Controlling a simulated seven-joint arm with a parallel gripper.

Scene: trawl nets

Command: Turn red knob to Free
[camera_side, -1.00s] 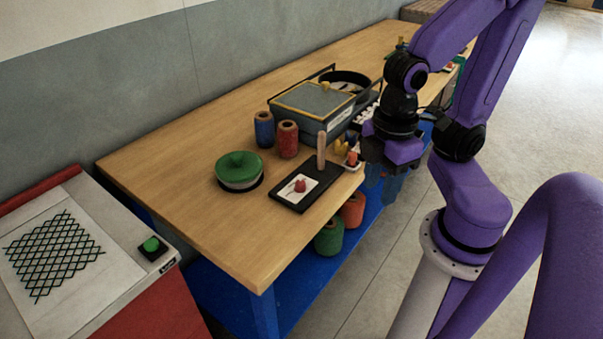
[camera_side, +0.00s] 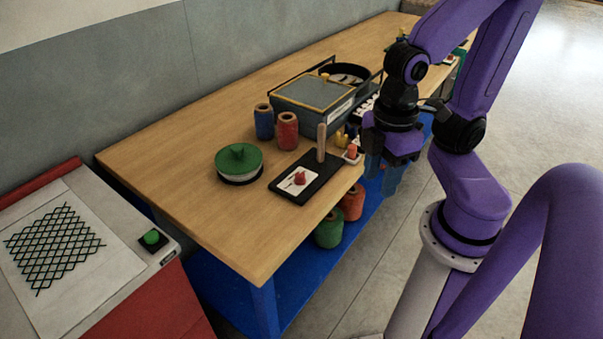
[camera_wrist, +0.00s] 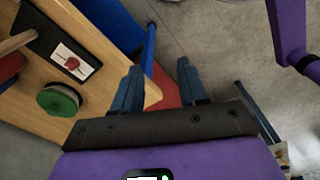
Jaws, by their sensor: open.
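The red knob (camera_side: 299,178) sits on a white plate fixed to a black board (camera_side: 314,190) at the table's front edge. It also shows at the upper left of the wrist view (camera_wrist: 71,63); its label text is too small to read. My gripper (camera_side: 381,178) hangs to the right of the board, beyond the table edge, with its blue fingers pointing down. In the wrist view, the fingers (camera_wrist: 160,67) are spread apart with nothing between them. The knob lies left of the fingers, clear of them.
A wooden post (camera_side: 321,143) stands on the board beside the knob. A green-lidded pot (camera_side: 239,160), a red spool (camera_side: 288,131), a blue spool (camera_side: 264,122) and a grey box (camera_side: 312,102) stand nearby. Bare wood lies in front of the pot.

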